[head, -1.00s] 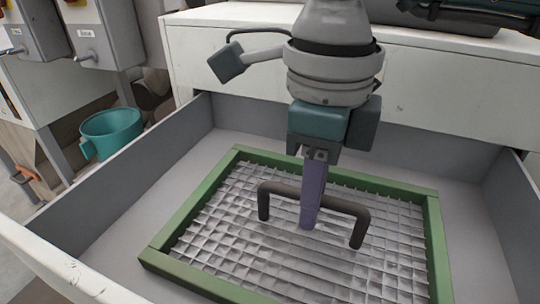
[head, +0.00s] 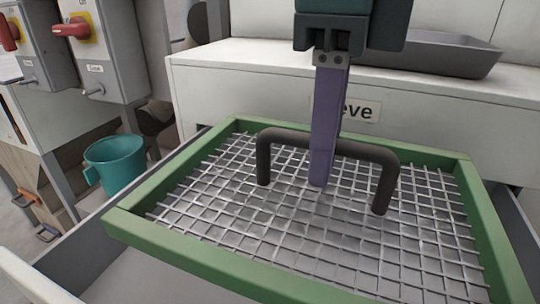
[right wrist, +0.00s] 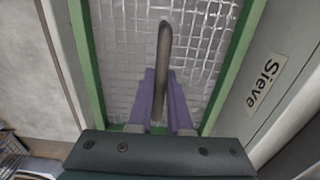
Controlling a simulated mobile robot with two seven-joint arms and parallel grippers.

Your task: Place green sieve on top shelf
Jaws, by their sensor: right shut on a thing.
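The green sieve (head: 180,246) has a green frame, a wire mesh and a dark arched handle (head: 282,135). In the head view it hangs above the open drawer, and the drawer floor shows beneath its near edge. My right gripper (head: 322,180) is shut on the handle from above, with its purple fingers near the handle's middle. In the right wrist view the fingers (right wrist: 161,100) lie on both sides of the handle (right wrist: 164,50), with the mesh behind. My left gripper is not in view. The top shelf cannot be made out for certain.
The open drawer (head: 62,272) lies under the sieve, in a white cabinet (head: 235,75) labelled "Sieve". A dark grey tray (head: 440,58) rests on the cabinet at the back right. A teal bucket (head: 117,165) and grey switch boxes (head: 113,50) are at the left.

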